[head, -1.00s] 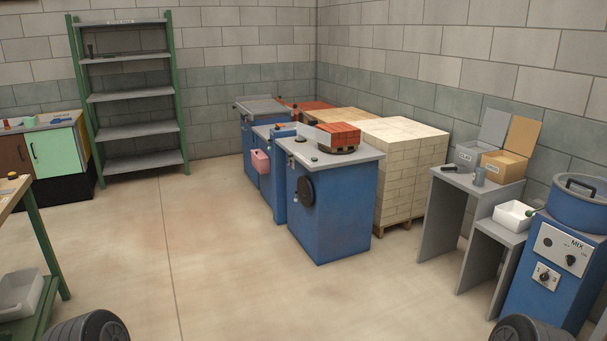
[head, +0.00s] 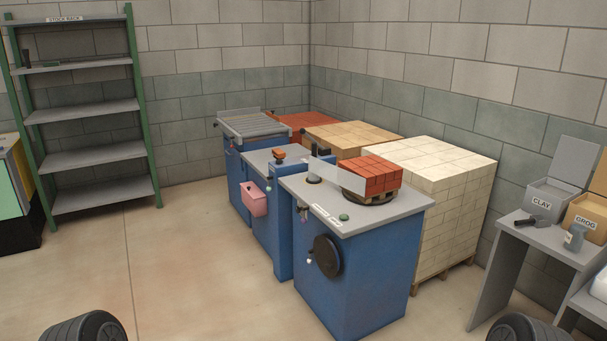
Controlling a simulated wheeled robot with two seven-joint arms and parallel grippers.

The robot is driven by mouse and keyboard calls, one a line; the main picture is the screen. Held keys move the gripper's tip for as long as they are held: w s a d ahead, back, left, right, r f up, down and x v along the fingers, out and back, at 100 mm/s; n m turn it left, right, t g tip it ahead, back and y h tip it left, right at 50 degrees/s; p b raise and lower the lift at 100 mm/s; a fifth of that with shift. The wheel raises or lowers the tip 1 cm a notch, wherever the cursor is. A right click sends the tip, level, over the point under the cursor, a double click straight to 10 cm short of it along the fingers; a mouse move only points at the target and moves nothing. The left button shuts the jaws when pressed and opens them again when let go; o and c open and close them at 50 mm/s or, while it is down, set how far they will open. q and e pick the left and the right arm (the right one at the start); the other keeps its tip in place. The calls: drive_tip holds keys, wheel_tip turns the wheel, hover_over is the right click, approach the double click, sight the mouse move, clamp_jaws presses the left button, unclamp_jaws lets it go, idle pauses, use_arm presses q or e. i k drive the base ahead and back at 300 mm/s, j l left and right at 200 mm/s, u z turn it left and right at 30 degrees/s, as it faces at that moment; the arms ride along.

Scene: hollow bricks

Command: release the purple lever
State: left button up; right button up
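I cannot make out a clearly purple lever. Blue machines stand in a row at the middle in the head view. The nearest blue machine (head: 362,272) has a grey top with a green button (head: 344,217), a black round wheel (head: 326,256) on its front and small knobs on its left side, too small to tell in colour. A blue machine behind it (head: 260,215) carries a pink bin (head: 253,198) on its side. Neither of my grippers is in view.
Red bricks (head: 372,177) sit on the nearest machine's top. A pale brick stack (head: 452,215) stands behind it. A grey stand (head: 550,240) with clay and grog boxes is at the right. A stock rack (head: 95,152) is at the left. The floor (head: 190,270) in front is clear.

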sight(302, 221)
drive_tip(key=i+j, duration=0.15)
drive_tip(key=i, duration=0.15)
drive_tip(key=i+u, duration=0.35)
drive_tip(key=i, duration=0.15)
drive_tip(key=i+l+u, duration=0.1)
drive_tip(key=i+u, duration=0.25)
drive_tip(key=i, duration=0.15)
drive_tip(key=i+l+u, duration=0.35)
drive_tip(key=i, duration=0.15)
drive_tip(key=j, duration=0.1)
